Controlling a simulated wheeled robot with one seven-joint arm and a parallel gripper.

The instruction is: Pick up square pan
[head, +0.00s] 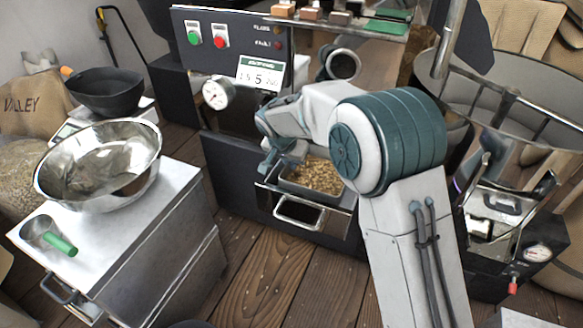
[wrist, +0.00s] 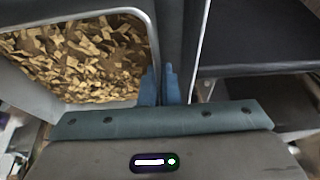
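My gripper (head: 274,166) is at the pan's left side in the head view. In the wrist view, the blue fingers (wrist: 161,72) are close together at the pan's edge and look shut on its rim. The exact contact is hard to see.
At left, a white-topped cabinet (head: 160,198) carries a steel bowl (head: 98,190) and a green-handled scoop (head: 45,236). A round steel drum (head: 425,75) stands at right. Wooden floor (head: 255,285) lies open in front.

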